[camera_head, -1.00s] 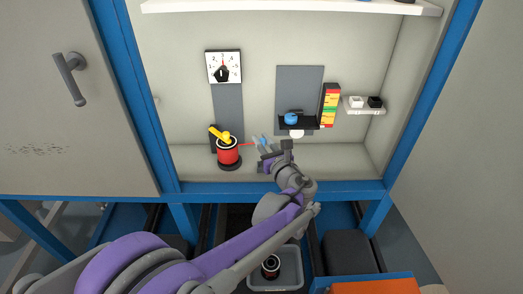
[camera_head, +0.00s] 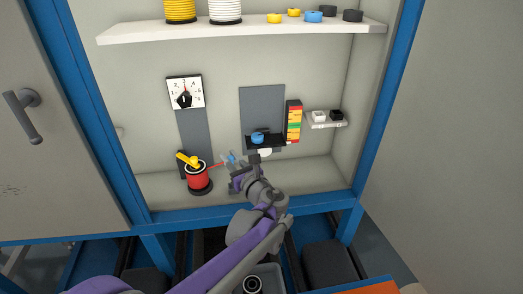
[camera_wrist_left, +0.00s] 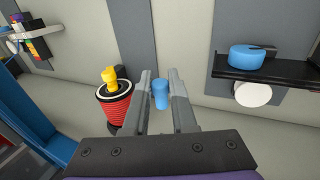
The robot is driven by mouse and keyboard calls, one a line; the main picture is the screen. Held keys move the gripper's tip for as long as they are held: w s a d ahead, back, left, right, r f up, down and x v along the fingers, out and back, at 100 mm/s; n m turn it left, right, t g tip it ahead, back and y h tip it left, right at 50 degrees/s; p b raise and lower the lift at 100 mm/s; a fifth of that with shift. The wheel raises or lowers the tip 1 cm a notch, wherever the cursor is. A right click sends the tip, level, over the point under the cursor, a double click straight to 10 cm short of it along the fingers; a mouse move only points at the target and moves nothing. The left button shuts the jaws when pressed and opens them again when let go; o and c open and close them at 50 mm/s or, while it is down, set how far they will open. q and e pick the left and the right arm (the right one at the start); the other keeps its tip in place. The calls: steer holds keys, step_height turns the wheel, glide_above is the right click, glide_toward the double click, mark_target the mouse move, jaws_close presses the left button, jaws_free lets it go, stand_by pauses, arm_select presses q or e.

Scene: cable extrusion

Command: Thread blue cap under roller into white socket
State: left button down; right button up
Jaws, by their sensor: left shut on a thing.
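The blue cap (camera_head: 231,157) is held by my left gripper (camera_head: 227,160), and it shows between the fingers in the left wrist view (camera_wrist_left: 160,95). A thin red cable (camera_head: 217,164) runs from the red spool (camera_head: 199,180) toward the cap. A white roller (camera_wrist_left: 253,95) sits under the black ledge (camera_wrist_left: 275,67), to the right of my fingers in the wrist view and apart from them. A small white block (camera_head: 318,116), possibly the socket, stands on a small shelf at the right. My right gripper is not in view.
A blue disc (camera_head: 258,137) rests on the black ledge. A red, yellow and green block (camera_head: 294,121) stands right of it. A dial (camera_head: 185,92) is on the back wall. A long shelf (camera_head: 240,33) with spools and rings spans above. Blue posts frame the box.

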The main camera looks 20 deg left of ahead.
arm_select(q)
steer(key=shift+w+f, duration=0.1)
steer(key=shift+w+f+m+t+h, duration=0.2)
steer(key=shift+f+m+t+h, duration=0.1)
steer(key=shift+m+t, duration=0.15)
steer(key=d+f+m+t+h, duration=0.1)
steer(key=f+h, duration=0.1)
steer(key=d+f+m+t+h, duration=0.1)
steer(key=f+m+t+h, duration=0.1)
steer(key=w+d+f+m+t+h, duration=0.1)
steer(key=f, duration=0.1)
steer(key=shift+w+f+m+t+h+b, duration=0.1)
steer(key=shift+m+t+h+b, duration=0.15)
steer(key=shift+m+h+b, duration=0.15)
steer(key=shift+d+f+h, duration=0.3)
steer(key=shift+d+f, duration=0.05)
steer(key=shift+d, duration=0.1)
steer(key=shift+w+d+b, duration=0.25)
steer(key=shift+w+d, duration=1.1)
steer(key=shift+d, duration=0.8)
steer(key=shift+w+d+b, duration=0.3)
steer(key=shift+w+d, duration=1)
steer(key=shift+d, duration=0.8)
steer(key=shift+w+d+b, duration=0.25)
steer(key=shift+w+d, duration=1.1)
steer(key=shift+d, duration=0.8)
